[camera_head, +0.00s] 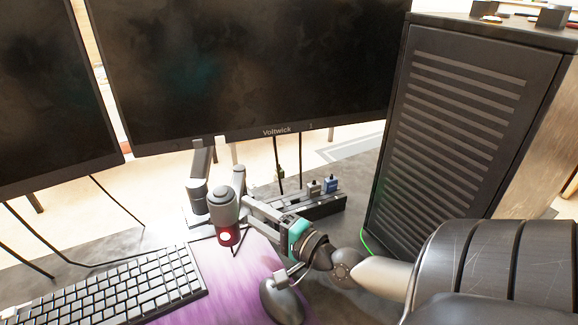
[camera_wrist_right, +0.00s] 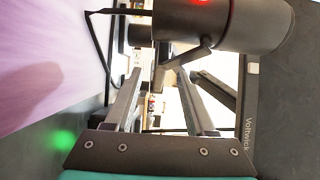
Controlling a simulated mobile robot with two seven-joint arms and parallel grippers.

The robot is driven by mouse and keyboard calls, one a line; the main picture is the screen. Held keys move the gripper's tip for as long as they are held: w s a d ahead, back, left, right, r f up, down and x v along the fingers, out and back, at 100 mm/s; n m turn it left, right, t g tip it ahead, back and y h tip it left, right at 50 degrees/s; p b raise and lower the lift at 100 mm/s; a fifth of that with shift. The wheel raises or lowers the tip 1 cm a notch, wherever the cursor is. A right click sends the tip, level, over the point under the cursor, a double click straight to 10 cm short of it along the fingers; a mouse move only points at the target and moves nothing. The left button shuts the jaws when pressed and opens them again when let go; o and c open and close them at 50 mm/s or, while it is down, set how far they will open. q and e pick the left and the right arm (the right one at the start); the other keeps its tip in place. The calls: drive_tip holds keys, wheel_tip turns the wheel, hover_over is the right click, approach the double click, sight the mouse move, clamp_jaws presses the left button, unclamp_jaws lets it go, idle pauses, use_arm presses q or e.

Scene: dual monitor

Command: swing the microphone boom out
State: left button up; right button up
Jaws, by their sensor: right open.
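The microphone (camera_head: 224,208) is a dark grey cylinder with a glowing red light, hanging above the desk in front of the right monitor. In the wrist view the microphone (camera_wrist_right: 225,22) fills the upper right, with a grey bar of the boom (camera_wrist_right: 188,57) running from it toward the space between the fingers. My right gripper (camera_head: 252,208) reaches in from the right, just beside the microphone. In the wrist view its fingers (camera_wrist_right: 160,80) are apart. I cannot tell whether either touches the bar. Much of the boom is hidden in the head view. My left gripper is out of view.
Two monitors (camera_head: 255,65) stand behind. A keyboard (camera_head: 135,288) lies at the lower left, and a mouse (camera_head: 281,300) on a purple mat (camera_head: 225,290) below my right gripper. A power strip (camera_head: 318,208) lies behind it. A large computer tower (camera_head: 455,130) stands at the right.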

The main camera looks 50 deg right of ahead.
drive_tip(key=s, duration=0.5)
drive_tip(key=s+p, duration=0.1)
drive_tip(key=s, duration=0.1)
drive_tip(key=shift+s+d, duration=0.2)
drive_tip(key=shift+d, duration=0.15)
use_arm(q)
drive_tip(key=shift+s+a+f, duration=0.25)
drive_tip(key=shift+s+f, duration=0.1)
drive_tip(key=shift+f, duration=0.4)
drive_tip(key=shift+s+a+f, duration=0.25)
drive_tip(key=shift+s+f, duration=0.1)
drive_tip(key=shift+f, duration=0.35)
use_arm(e)
drive_tip(key=shift+s+d, duration=0.1)
drive_tip(key=shift+s, duration=0.7)
drive_tip(key=shift+c, duration=0.2)
